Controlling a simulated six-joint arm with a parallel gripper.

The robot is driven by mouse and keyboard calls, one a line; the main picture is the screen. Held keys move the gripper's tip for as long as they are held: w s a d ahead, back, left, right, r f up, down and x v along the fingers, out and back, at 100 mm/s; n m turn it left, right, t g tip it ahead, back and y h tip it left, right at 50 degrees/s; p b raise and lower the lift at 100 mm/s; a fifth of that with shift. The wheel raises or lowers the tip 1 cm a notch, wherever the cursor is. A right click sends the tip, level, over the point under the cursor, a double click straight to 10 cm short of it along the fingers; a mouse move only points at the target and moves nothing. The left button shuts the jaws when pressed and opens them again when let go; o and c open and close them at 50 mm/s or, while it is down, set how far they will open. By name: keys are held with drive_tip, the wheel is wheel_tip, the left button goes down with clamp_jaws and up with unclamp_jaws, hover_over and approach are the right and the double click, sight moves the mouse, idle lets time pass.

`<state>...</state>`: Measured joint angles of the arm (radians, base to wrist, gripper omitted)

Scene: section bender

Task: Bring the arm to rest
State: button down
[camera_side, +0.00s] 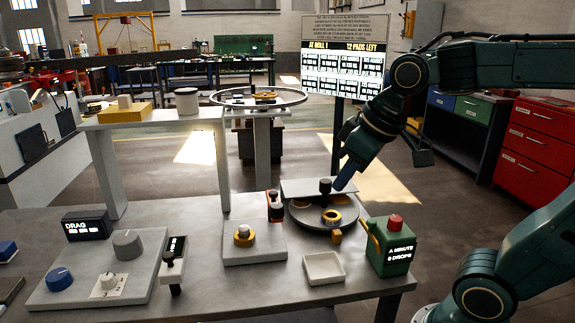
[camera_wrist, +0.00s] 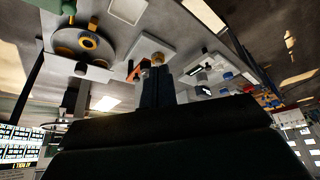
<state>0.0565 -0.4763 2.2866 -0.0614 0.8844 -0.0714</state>
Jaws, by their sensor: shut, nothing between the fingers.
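In the wrist view the shut fingers (camera_wrist: 157,88) stand in the middle, with the round turntable (camera_wrist: 112,42) at upper left.
A raised shelf with a large ring (camera_side: 258,106) stands behind. A red drawer cabinet (camera_side: 540,145) is at right.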

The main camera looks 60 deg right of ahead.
drive_tip(key=s+f, duration=0.3)
drive_tip(key=s, duration=0.4)
drive_tip(key=shift+s+a+m, duration=0.15)
drive_tip(key=shift+s+m, duration=0.2)
drive_tip(key=shift+m, duration=0.05)
